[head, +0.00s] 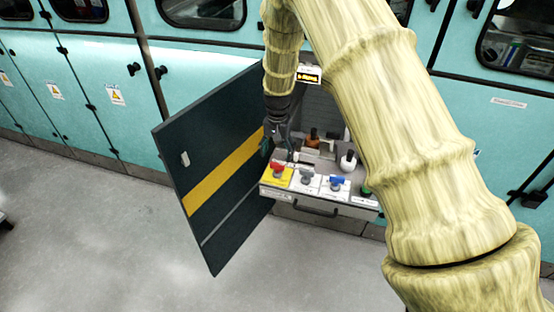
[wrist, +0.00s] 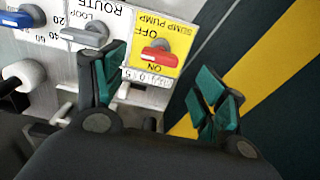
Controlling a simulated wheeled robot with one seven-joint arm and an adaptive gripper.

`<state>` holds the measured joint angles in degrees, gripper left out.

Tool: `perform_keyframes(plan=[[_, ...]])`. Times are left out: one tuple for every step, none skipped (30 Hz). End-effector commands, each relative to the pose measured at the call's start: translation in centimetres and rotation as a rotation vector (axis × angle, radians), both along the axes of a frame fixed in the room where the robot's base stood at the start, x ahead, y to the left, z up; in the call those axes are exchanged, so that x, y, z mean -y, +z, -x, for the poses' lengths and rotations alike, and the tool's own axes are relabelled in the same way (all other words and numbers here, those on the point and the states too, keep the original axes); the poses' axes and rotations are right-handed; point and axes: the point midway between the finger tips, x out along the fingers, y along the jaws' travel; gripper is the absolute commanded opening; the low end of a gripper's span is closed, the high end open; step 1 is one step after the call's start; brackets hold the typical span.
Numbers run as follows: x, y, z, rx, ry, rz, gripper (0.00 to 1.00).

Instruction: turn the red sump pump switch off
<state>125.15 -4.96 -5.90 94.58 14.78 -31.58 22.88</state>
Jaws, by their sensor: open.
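The red sump pump switch (head: 278,169) sits on a yellow plate at the left end of the panel in the head view. In the wrist view the red handle (wrist: 158,55) lies roughly crosswise on its yellow plate (wrist: 168,22), between the upside-down words OFF and ON. I cannot tell which setting it is on. My gripper (wrist: 160,82) is open and empty, its green-padded fingers spread on either side of the switch's line, apart from the handle. In the head view my gripper (head: 277,147) hangs just above and behind the switch.
A grey loop switch (wrist: 86,34) and a blue switch (wrist: 22,17) sit beside the red one. A white knob (head: 348,161) and an orange-brown one stand behind. An open dark door with a yellow stripe (head: 225,170) stands close on the left. The floor in front is clear.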

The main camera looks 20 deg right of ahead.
Motion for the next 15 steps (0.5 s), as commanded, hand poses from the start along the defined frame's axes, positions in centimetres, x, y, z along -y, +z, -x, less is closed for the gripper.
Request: perform_keyframes(plan=[[0.0, 1.0, 0.0, 0.002, 0.000, 0.000, 0.71], [0.0, 1.6, -0.1, 0.002, 0.000, 0.000, 0.71], [0.0, 2.3, 0.0, 0.001, 0.000, 0.000, 0.71], [0.0, 2.8, -0.1, 0.001, 0.000, 0.000, 0.71], [0.0, 3.3, -0.1, 0.002, 0.000, 0.000, 0.71], [0.0, 3.9, -0.1, 0.002, 0.000, 0.000, 0.71], [0.0, 4.2, -0.1, 0.001, -0.001, 0.000, 0.71], [0.0, 4.6, -0.1, 0.001, -0.001, 0.001, 0.71], [0.0, 5.0, -0.1, 0.001, -0.001, 0.001, 0.71], [0.0, 5.3, -0.1, 0.001, -0.001, 0.000, 0.71], [0.0, 5.6, -0.1, 0.001, -0.001, 0.000, 0.71], [0.0, 5.9, -0.1, 0.001, -0.001, 0.000, 0.71], [0.0, 6.0, -0.1, 0.001, -0.001, 0.001, 0.71], [0.0, 6.1, 0.0, 0.000, -0.001, 0.000, 0.71], [0.0, 6.2, 0.0, 0.000, -0.001, 0.000, 0.71]])
